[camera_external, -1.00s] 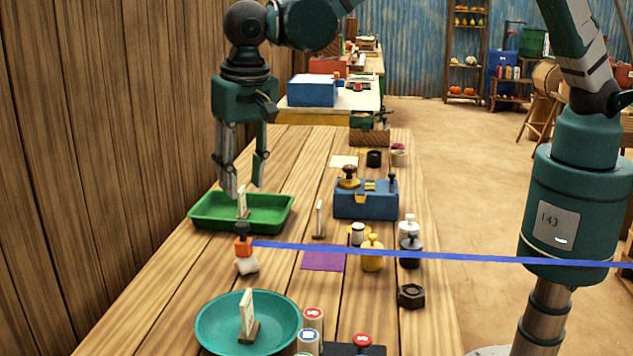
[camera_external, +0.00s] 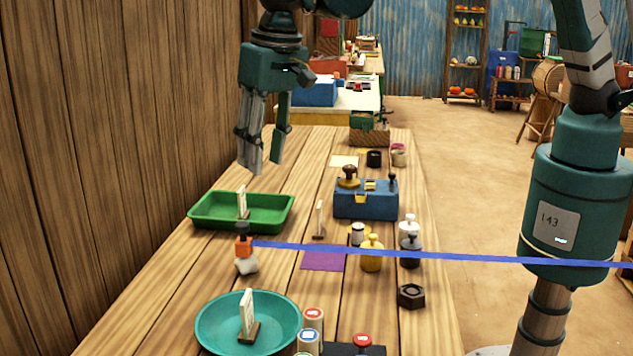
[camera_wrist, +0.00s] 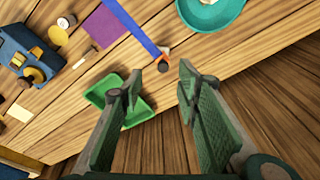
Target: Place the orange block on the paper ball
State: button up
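The orange block (camera_external: 243,249) has a dark knob on top. It sits on or against the top of the whitish paper ball (camera_external: 248,266), on the wooden table. A blue strip runs right from the block. My gripper (camera_external: 263,167) is raised above and beyond the block, over the far side of the green tray. Its fingers are apart and empty, also in the wrist view (camera_wrist: 160,82). Whether the block rests fully on the ball is hard to tell.
The green tray (camera_external: 201,220) and teal dish (camera_external: 209,326) each hold a small upright card. The blue strip (camera_external: 430,254) crosses the table toward the right. A purple mat (camera_external: 323,261), yellow bottle (camera_external: 372,256) and blue box (camera_external: 365,206) stand to the right. A wooden wall bounds the left.

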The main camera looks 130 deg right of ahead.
jog(key=s+a+r+n+t, duration=0.3)
jog(key=s+a+r+n, duration=0.5)
jog(key=s+a+r, duration=0.85)
jog(key=s+a+f+n+t+y, duration=0.1)
jog(key=s+a+n, duration=0.3)
jog(key=s, duration=0.8)
jog(key=s+a+f+n+t, duration=0.2)
jog(key=s+a+f+n, duration=0.1)
jog(key=s+a, duration=0.6)
jog(key=shift+s+a+n+y, duration=0.2)
jog(key=shift+s+n+y, duration=0.3)
jog(key=shift+s, duration=1.75)
